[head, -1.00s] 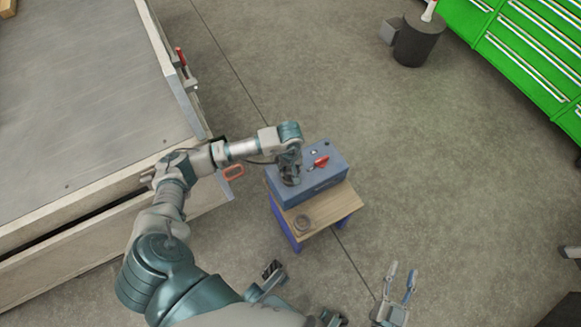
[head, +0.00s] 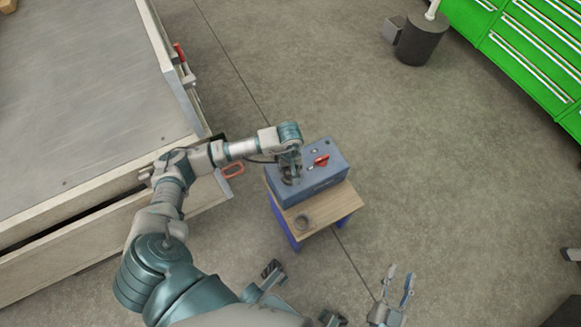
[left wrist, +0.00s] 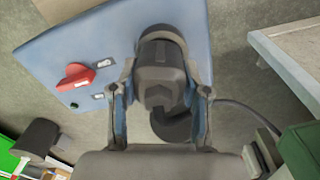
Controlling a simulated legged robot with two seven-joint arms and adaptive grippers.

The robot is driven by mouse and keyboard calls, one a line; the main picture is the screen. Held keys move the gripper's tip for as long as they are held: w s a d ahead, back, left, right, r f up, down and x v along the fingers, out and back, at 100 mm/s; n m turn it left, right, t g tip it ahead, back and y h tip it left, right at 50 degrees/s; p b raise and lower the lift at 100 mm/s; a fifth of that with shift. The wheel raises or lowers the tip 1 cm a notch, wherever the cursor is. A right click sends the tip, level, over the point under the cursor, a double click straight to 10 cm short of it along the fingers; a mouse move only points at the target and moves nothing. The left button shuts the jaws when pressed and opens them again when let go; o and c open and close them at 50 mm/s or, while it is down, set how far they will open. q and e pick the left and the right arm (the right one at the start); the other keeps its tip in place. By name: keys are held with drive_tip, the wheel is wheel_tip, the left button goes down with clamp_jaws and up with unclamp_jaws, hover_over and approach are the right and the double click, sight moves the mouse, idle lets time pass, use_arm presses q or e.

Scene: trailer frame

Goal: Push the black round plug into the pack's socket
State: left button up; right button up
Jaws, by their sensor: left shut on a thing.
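The pack (head: 328,177) is a blue-grey box with a red switch (head: 321,160) on its top, standing on a small wooden stand. It also shows in the left wrist view (left wrist: 55,42). My left gripper (head: 289,178) is at the pack's left end. In the left wrist view my left gripper (left wrist: 160,100) is shut on the black round plug (left wrist: 160,72), with a finger on each side. The plug's front end meets a dark ring at the pack. The socket is hidden, and I cannot tell how deep the plug sits. My right gripper (head: 398,287) is open and empty over the floor.
A large flat trailer bed (head: 90,80) fills the left. Green drawers (head: 540,50) and a dark cylinder (head: 420,42) stand at the back right. The floor between is clear.

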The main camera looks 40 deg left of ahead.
use_arm(q)
drive_tip(key=shift+d+f, duration=0.15)
use_arm(e)
drive_tip(key=shift+f, duration=0.1)
use_arm(q)
drive_tip(key=o, duration=1.4)
drive_tip(key=shift+r+p, duration=1.9)
drive_tip(key=shift+r, duration=1.7)
use_arm(e)
drive_tip(key=shift+t, duration=0.3)
wheel_tip(320, 180, up, 6)
drive_tip(key=shift+w+f, duration=0.1)
use_arm(q)
drive_tip(key=shift+f, duration=0.1)
